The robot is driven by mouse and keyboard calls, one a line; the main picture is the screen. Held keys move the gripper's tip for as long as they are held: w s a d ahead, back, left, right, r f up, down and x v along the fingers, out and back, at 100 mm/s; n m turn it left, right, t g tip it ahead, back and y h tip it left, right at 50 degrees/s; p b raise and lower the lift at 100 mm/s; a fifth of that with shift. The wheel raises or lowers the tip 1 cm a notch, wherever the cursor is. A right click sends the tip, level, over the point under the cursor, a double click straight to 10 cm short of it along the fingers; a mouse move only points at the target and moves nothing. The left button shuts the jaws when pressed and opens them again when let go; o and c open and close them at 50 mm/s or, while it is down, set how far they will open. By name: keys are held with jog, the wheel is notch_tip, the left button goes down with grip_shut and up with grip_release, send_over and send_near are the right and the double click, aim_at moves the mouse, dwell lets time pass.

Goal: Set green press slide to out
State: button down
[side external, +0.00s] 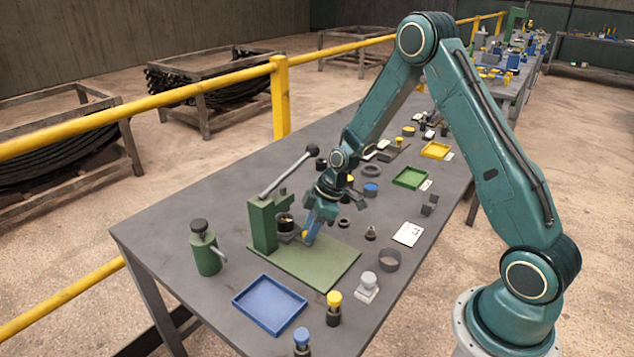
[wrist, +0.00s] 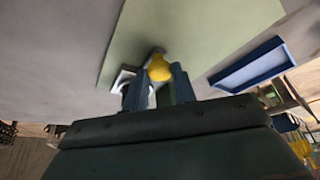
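The green press (side external: 262,226) stands on its green base plate (side external: 325,265), with a long lever ending in a dark knob raised to the upper right. Its grey slide (side external: 287,237) carries a dark round part and a yellow knob (side external: 304,234). My gripper (side external: 309,238) is low over the base plate at the slide's knob end. In the wrist view the yellow knob (wrist: 160,68) fills the gap between my blue fingertips (wrist: 162,75), which appear shut on it. The grey slide (wrist: 122,80) shows left of the fingers, partly hidden by them.
A green bottle-shaped device (side external: 205,252) stands left of the press. A blue tray (side external: 270,304) lies in front. Small parts crowd the table behind my gripper.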

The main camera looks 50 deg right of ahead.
jog(key=shift+s, duration=5.55)
jog(key=c, duration=1.2)
grip_release()
jog(key=shift+s, duration=0.1)
jog(key=shift+o, duration=0.3)
jog(key=shift+d+r, duration=0.15)
jog(key=shift+r, duration=0.35)
jog(key=shift+d+r, duration=0.15)
jog(key=shift+r, duration=0.35)
jog(key=v, duration=1.1)
jog(key=shift+s+r, duration=0.25)
jog(key=shift+r, duration=0.05)
jog(key=shift+d, duration=0.1)
